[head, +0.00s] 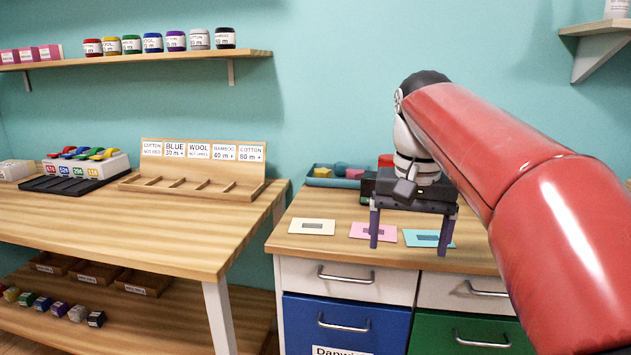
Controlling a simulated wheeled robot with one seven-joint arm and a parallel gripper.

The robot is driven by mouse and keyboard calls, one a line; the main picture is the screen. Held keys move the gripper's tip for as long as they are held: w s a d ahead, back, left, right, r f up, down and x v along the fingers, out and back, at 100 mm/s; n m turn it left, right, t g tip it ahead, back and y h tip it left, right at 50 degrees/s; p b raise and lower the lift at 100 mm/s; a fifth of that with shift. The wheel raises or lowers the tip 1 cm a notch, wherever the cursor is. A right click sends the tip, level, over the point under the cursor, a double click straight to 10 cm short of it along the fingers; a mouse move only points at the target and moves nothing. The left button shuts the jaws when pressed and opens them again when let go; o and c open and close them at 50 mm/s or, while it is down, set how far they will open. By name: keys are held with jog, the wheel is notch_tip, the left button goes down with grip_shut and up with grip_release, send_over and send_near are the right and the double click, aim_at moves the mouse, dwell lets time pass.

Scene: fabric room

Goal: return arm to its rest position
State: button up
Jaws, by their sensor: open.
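My gripper (408,238) hangs at the end of my red arm, above the small cabinet on the right. Its two purple-grey fingers point down and stand wide apart, with nothing seen between them. The left finger overlaps the pink card (365,231) in the picture and the right finger overlaps the teal card (423,238). I cannot tell whether the fingertips touch the cards. My arm reaches in from the right edge and hides part of the cabinet top.
A wooden table (120,228) on the left carries a labelled wooden rack (200,182). The cabinet (345,275) also holds a cream card (312,226) and a blue tray (322,180) at the back. Shelves (130,62) hang on the wall. A gap separates table and cabinet.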

jog(key=s+d+f+n+t, duration=0.1)
jog(key=s+f+t, duration=0.3)
jog(key=s+f, duration=1.3)
jog(key=shift+f+n+t, duration=0.15)
jog(key=shift+n+t, duration=0.25)
jog(key=shift+n, duration=0.5)
